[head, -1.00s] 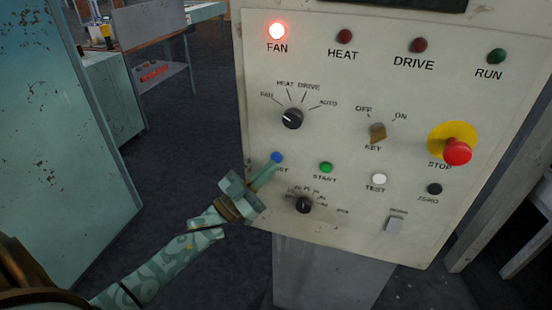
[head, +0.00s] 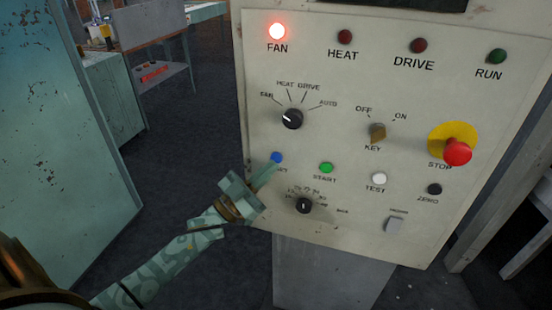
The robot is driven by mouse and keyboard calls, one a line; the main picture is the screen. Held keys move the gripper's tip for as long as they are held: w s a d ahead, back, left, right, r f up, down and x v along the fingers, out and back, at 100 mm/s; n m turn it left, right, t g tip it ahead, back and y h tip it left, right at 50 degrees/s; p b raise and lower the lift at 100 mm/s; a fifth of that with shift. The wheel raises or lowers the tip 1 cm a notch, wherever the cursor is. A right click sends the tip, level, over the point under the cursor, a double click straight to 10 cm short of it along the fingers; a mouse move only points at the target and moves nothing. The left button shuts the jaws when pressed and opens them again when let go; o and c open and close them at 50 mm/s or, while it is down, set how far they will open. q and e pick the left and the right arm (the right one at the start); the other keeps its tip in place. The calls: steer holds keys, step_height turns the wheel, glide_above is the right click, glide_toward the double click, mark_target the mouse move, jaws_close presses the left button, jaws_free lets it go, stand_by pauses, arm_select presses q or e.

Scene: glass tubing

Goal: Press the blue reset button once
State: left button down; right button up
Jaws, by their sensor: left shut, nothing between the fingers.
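The blue reset button (head: 277,158) is on the left side of the pale control panel (head: 350,80), left of the green START button (head: 326,167). Its label is partly covered by my left gripper (head: 270,171), which is shut and empty. The fingertips are just below the blue button. I cannot tell whether they touch the panel, but the button's face shows clear of them. My right gripper is not in view.
The white TEST button (head: 379,179), a black ZERO button (head: 434,189) and the red STOP button (head: 457,152) are to the right. A small black knob (head: 303,205) is close to my gripper's right. The FAN lamp (head: 277,31) glows red; HEAT, DRIVE and RUN lamps look dark.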

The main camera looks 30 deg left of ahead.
arm_select(q)
steer(key=shift+w, duration=0.1)
stand_by(0.6)
steer(key=shift+w+a, duration=0.1)
steer(key=shift+w, duration=0.2)
steer(key=shift+w+a, duration=0.1)
steer(key=shift+w, duration=0.25)
stand_by(0.6)
steer(key=shift+s+d+p, duration=0.2)
steer(key=shift+s+p, duration=0.15)
steer(key=shift+s, duration=0.4)
steer(key=shift+s, duration=0.1)
steer(key=s+p, duration=0.1)
steer(key=s, duration=0.1)
steer(key=s+d+p, duration=0.1)
steer(key=s, duration=0.1)
steer(key=shift+s+d, duration=0.1)
steer(key=shift+s, duration=0.25)
